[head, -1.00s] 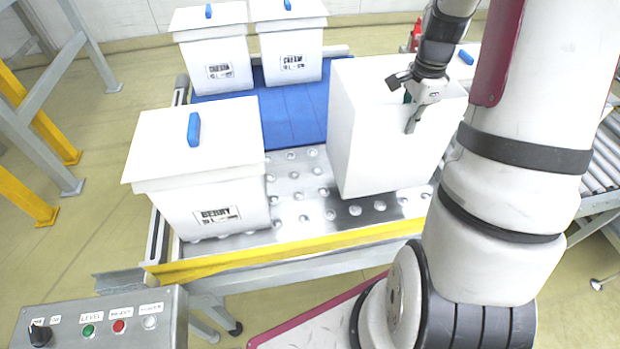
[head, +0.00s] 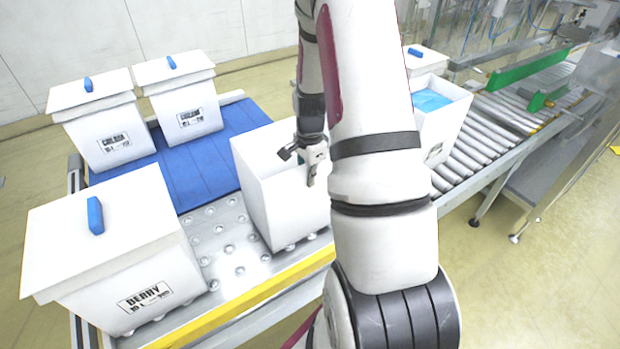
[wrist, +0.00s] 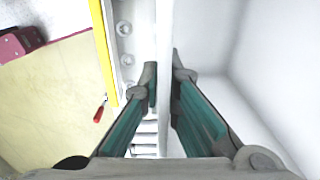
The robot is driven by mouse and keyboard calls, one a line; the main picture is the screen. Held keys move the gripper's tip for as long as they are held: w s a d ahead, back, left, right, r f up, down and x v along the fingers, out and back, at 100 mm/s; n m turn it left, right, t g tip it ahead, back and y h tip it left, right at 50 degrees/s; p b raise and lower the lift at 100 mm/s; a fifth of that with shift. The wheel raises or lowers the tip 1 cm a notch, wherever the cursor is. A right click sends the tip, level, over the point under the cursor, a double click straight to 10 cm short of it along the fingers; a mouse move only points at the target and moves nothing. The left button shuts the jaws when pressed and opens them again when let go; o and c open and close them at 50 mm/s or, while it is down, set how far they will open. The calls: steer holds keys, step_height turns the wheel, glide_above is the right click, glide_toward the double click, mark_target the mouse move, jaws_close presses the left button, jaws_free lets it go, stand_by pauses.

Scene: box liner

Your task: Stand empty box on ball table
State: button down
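The empty box (head: 270,205) is white, open-topped and without a lid. In the head view it is upright over the ball table (head: 222,240), its bottom at or very near the balls. My gripper (head: 313,165) is at its rim on the right side, partly hidden by my arm. In the wrist view my gripper (wrist: 165,75) has one finger on each side of the box wall (wrist: 164,30), with the tips close against it. The box interior (wrist: 235,90) looks bare. The balls show beyond the outer finger.
A lidded BERRY box (head: 115,255) stands on the table's near left. Two lidded boxes (head: 100,115) (head: 180,95) stand behind on the blue belt (head: 185,160). Right of my arm, an open box with a blue liner (head: 432,100) stands by the roller conveyor (head: 490,125).

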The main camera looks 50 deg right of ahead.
steer(key=shift+f, duration=0.4)
steer(key=c, duration=1.8)
jaws_free()
